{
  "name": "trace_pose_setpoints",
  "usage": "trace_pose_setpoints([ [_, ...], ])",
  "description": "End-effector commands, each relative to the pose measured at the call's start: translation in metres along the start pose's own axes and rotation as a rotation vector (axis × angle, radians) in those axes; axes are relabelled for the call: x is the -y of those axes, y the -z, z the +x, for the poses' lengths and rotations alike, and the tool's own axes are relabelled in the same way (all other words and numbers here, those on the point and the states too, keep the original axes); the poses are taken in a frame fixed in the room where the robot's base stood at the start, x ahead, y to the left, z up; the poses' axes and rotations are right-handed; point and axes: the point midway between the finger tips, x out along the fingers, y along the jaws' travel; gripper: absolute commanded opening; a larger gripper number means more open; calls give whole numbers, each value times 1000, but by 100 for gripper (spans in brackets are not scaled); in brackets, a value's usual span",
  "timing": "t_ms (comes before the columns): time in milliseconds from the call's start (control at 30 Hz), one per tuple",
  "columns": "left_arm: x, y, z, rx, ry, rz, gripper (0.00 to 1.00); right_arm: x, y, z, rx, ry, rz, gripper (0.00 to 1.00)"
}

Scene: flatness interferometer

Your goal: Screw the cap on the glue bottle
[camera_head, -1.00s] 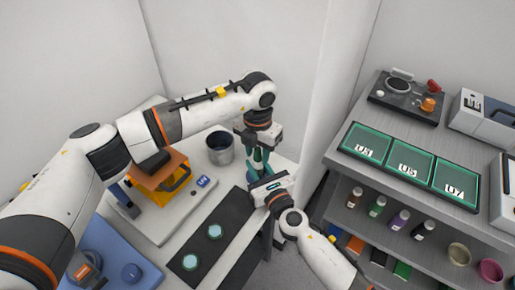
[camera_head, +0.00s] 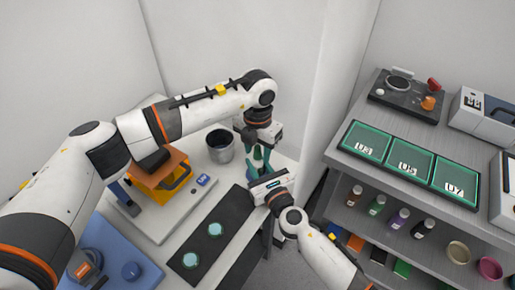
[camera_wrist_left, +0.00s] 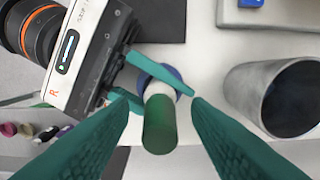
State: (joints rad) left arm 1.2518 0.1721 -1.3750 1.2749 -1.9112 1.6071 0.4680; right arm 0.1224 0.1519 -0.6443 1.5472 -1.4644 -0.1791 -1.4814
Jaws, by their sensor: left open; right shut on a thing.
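In the left wrist view, a small upright-looking piece stands between my left fingers, with a green cylinder (camera_wrist_left: 160,130) nearest the camera, a white section (camera_wrist_left: 158,90) and a blue round part (camera_wrist_left: 166,74) behind. I take it for the glue bottle; I cannot tell whether the cap is on it. My left gripper (camera_wrist_left: 160,106) is open, its teal fingers either side of the green cylinder with gaps. My right gripper (camera_head: 257,172) comes in from the side and is shut on the bottle. In the head view the left gripper (camera_head: 258,158) hides the bottle.
A grey metal cup (camera_head: 220,147) stands close to my left gripper. A black mat (camera_head: 205,250) with two teal discs and an orange device (camera_head: 162,180) are on the table. A shelf (camera_head: 405,150) with several bottles stands at right.

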Motion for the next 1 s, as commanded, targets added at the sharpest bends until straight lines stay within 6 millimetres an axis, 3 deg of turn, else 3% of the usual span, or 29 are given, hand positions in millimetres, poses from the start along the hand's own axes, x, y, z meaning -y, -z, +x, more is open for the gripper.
trace_pose_setpoints([
  [167, 0, 1, -15, -3, 0, 0, 44, 0, 0, 0, 0, 0, 0, 0],
  [600, 0, 1, -102, -3, 1, -1, 44, 0, 0, 0, 1, 0, 0, 0],
  [800, 0, 0, -118, 0, 1, 0, 44, 0, 0, 0, 0, 0, 0, 0],
  [1000, 0, 0, -120, 0, 0, 0, 44, 0, 0, 0, 0, 0, 0, 0],
])
